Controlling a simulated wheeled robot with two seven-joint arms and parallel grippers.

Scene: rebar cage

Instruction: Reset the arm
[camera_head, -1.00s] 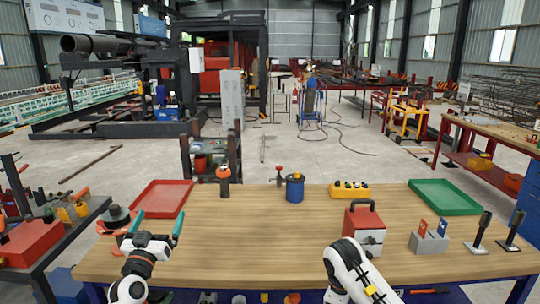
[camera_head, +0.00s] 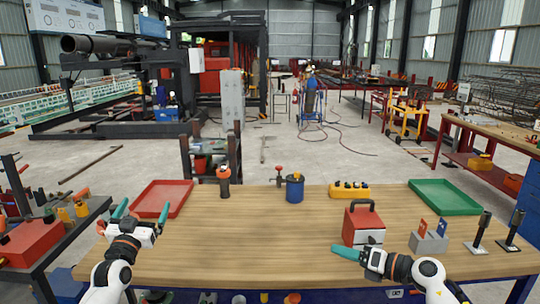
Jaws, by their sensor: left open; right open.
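My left gripper (camera_head: 141,211) is open and empty at the left end of the wooden workbench (camera_head: 270,240). Its teal fingers are spread and point away from me, just in front of the red tray (camera_head: 163,198). My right gripper (camera_head: 343,251) is low over the bench's front right part, pointing left with nothing seen in its fingers. Its fingers overlap in this view. It is in front of the red toolbox (camera_head: 363,222) with a dark handle.
A blue can (camera_head: 295,188), an orange-and-black tool (camera_head: 224,182) and a yellow control box (camera_head: 349,190) stand along the back edge. A green tray (camera_head: 444,196) is at the back right. A grey holder (camera_head: 429,238) stands right of the toolbox. The bench's middle is clear.

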